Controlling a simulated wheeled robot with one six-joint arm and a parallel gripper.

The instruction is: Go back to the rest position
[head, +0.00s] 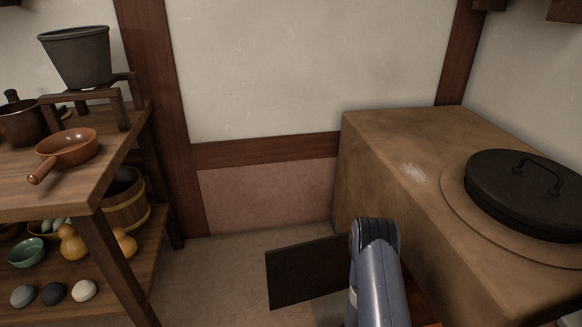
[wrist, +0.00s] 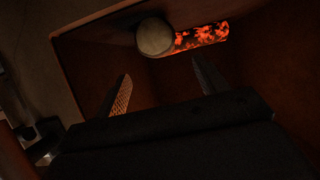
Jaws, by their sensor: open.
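My gripper (wrist: 163,86) shows in the wrist view with its two fingers spread apart and nothing between them. It is at or inside a dark, brown-walled opening. Beyond the fingertips lie a round pale object (wrist: 154,37) and glowing red embers (wrist: 202,36), side by side. I cannot tell what the round object is. In the head view, my blue-grey arm reaches down in front of the clay stove (head: 385,165), and my gripper is hidden there.
A dark flat panel (head: 300,273) stands just left of my arm. The stove bears a black lidded pot (head: 525,195). At left, a wooden shelf (head: 95,190) holds a brown pan (head: 68,147), a grey bucket (head: 76,57) and several small things. Bare floor (head: 215,275) lies between.

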